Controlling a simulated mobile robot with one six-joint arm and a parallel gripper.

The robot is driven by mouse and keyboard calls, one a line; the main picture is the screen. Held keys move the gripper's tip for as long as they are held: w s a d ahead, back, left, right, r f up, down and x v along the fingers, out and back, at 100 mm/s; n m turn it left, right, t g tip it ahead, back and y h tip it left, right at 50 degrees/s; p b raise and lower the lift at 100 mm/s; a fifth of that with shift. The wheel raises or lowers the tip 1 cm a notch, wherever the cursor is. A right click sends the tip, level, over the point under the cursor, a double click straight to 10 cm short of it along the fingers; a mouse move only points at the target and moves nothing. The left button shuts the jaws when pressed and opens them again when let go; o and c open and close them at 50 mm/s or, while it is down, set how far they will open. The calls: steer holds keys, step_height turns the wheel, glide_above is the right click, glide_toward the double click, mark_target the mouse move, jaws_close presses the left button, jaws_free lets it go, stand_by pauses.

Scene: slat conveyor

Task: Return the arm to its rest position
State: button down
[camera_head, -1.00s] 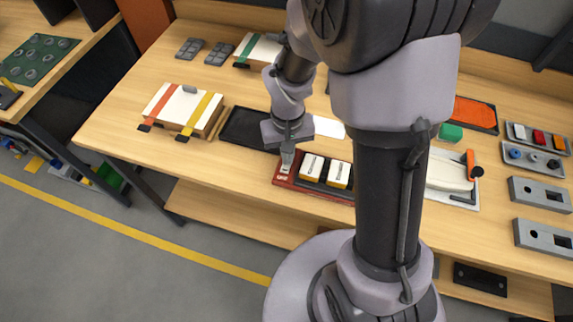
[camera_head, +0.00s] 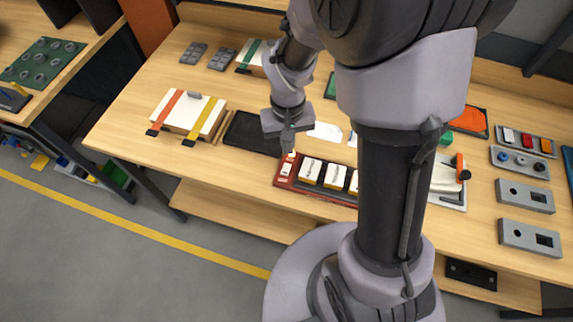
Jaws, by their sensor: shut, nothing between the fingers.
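My gripper (camera_head: 287,146) is in the middle of the head view, pointing down above the left end of the red tray. It is shut and holds nothing. The red tray (camera_head: 283,184) lies near the bench's front edge with several white and yellow blocks (camera_head: 311,170) in a row in it. My arm hides the tray's right end. A black tray (camera_head: 252,134) lies flat just left of my gripper, with no items visible on it.
A cream box with red and yellow straps (camera_head: 185,112) stands at left. Grey plates (camera_head: 525,196) and an orange tray (camera_head: 466,119) lie at right, a clamped white piece (camera_head: 447,178) behind my arm. Bare bench (camera_head: 135,125) is free at far left.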

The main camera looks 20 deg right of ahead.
steer(key=s+a+r+m+t+y+b, duration=0.1)
steer(key=s+a+r+t+b, duration=0.1)
steer(key=s+r+t+b, duration=0.1)
steer(key=s+a+r+m+t+y+b, duration=0.1)
steer(key=s+a+r+m+t+b, duration=0.1)
steer(key=s+r+b, duration=0.4)
steer(key=s+r, duration=0.2)
steer(key=s, duration=0.1)
steer(key=shift+s+t+b, duration=0.3)
steer(key=shift+s+t, duration=0.1)
steer(key=w+d+f+m+g+h+p, duration=0.1)
steer(key=w+f+g+p, duration=0.1)
steer(key=w+p, duration=0.3)
steer(key=w+d+f+m+g+h+p, duration=0.1)
steer(key=w+f+m+g+p, duration=0.1)
steer(key=w+p, duration=0.3)
steer(key=shift+w+g+p, duration=0.15)
steer(key=shift+g+p, duration=0.75)
